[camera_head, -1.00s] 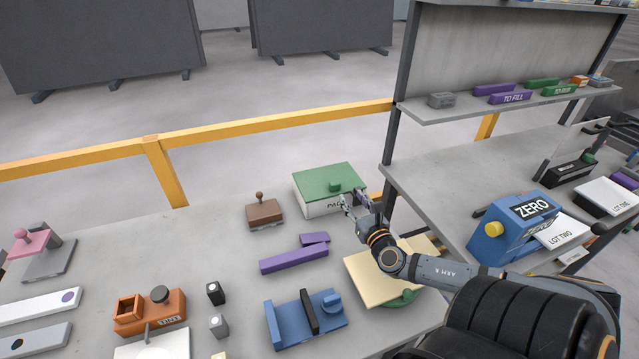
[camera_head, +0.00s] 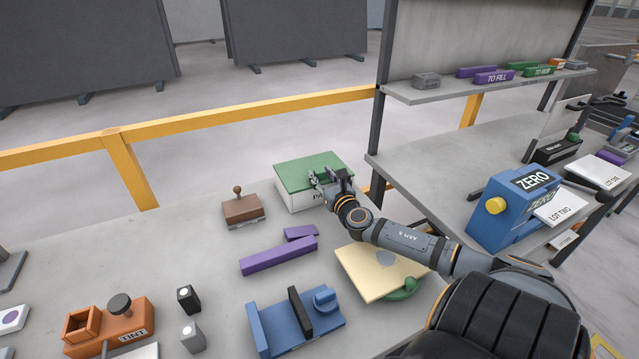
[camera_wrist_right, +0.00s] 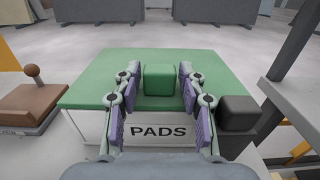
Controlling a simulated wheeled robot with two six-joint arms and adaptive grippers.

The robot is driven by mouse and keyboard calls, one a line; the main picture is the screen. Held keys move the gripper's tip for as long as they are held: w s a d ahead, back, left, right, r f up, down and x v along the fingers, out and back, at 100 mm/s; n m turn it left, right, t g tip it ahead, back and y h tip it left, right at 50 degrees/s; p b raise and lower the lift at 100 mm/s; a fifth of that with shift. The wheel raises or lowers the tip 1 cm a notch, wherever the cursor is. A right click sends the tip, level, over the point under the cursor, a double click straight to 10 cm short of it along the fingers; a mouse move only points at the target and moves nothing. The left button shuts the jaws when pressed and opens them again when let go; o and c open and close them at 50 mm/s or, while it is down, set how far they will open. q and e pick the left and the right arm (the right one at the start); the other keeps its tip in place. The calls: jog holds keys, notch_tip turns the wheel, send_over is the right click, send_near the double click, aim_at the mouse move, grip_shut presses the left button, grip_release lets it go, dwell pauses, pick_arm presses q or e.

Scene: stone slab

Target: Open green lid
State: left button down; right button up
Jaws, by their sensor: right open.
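The green lid (camera_head: 297,169) lies shut and flat on a white box (camera_head: 296,198) at the back right of the stone slab. In the right wrist view the lid (camera_wrist_right: 85,92) fills the middle, with a green block-shaped knob (camera_wrist_right: 160,80) on it. The box front (camera_wrist_right: 90,124) reads PADS. My right gripper (camera_head: 328,182) is at the lid's front right part. In the wrist view its open fingers (camera_wrist_right: 158,90) stand on either side of the knob, with small gaps showing. In the head view the gripper hides the knob. My left gripper is not in view.
A brown stamp-like block (camera_head: 242,209) stands left of the box, and purple bars (camera_head: 278,256) lie in front. A cream board (camera_head: 365,275) lies under my right forearm. A dark block (camera_wrist_right: 238,112) is right of the box.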

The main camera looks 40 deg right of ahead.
jog(key=shift+w+d+r, duration=0.2)
jog(key=shift+w, duration=0.45)
grip_shut()
